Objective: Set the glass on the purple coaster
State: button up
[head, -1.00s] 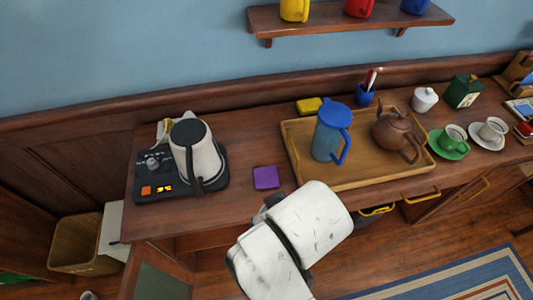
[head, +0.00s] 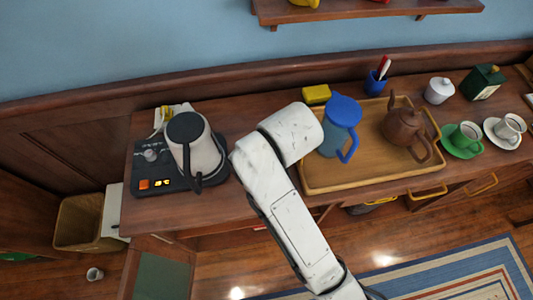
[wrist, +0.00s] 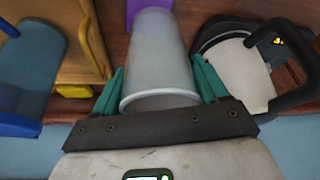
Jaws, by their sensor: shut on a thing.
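In the wrist view, a pale translucent glass (wrist: 157,60) sits between the teal fingers of my gripper (wrist: 158,82), which is shut on it. The purple coaster (wrist: 148,12) shows partly at the top edge of the wrist view, beyond the glass. The glass overlaps part of it in the picture; I cannot tell the gap between them. In the head view my white arm hides the coaster, the glass and my gripper's fingers.
A kettle (head: 203,155) on a dark base (head: 152,180) stands left of my arm. A wooden tray (head: 365,178) with a blue pitcher (head: 338,135) and a brown teapot (head: 404,122) stands to the right. A yellow block (head: 316,94) lies behind.

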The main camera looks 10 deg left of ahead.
jog(key=shift+w+d+p+x, duration=0.15)
jog(key=shift+d+x, duration=0.05)
jog(key=shift+x, duration=0.95)
jog(key=shift+w+d+p+x, duration=0.1)
jog(key=shift+d+p+x, duration=0.1)
jog(key=shift+x, duration=0.95)
jog(key=shift+w+d+p+x, duration=0.15)
jog(key=shift+d+x, duration=0.05)
jog(key=shift+x, duration=1)
jog(key=shift+f, duration=0.15)
jog(key=o, duration=1.2)
jog(key=shift+c, duration=0.2)
jog(key=v, duration=1.2)
